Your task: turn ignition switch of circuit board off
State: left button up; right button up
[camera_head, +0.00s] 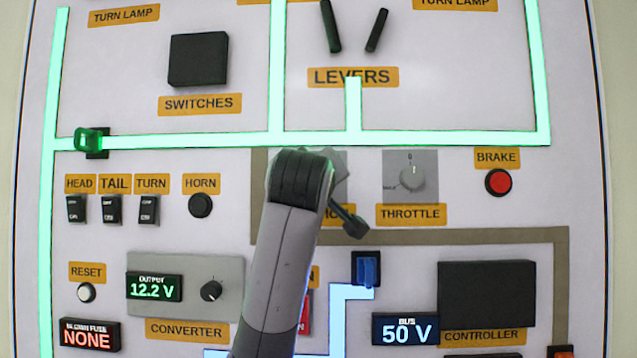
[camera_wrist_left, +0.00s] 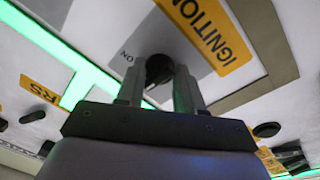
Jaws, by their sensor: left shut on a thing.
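In the left wrist view the dark, round knob of the ignition switch (camera_wrist_left: 158,68) sits on a grey plate, beside the orange IGNITION label (camera_wrist_left: 207,32). An ON mark shows on the plate. My left gripper (camera_wrist_left: 160,88) is shut on the knob, with a finger on each side. Which way the knob points is hard to tell. In the head view my left arm covers the switch, and only part of its grey plate (camera_head: 334,180) shows. My right gripper is in neither view.
The throttle knob (camera_head: 411,177) is close to the right of the ignition plate, with the red brake button (camera_head: 498,183) farther right. A blue switch (camera_head: 367,270) stands below. Green strips (camera_head: 200,140) are lit; the bus display (camera_head: 405,331) reads 50 V.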

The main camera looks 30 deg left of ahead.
pick_arm(q)
jog(key=shift+n, duration=0.7)
jog(key=o, duration=1)
jog(key=shift+o, duration=0.2)
jog(key=shift+s, duration=0.1)
jog(key=b+v, duration=0.1)
jog(key=v, duration=0.6)
jog(key=shift+b, duration=0.3)
jog(key=shift+d, duration=0.15)
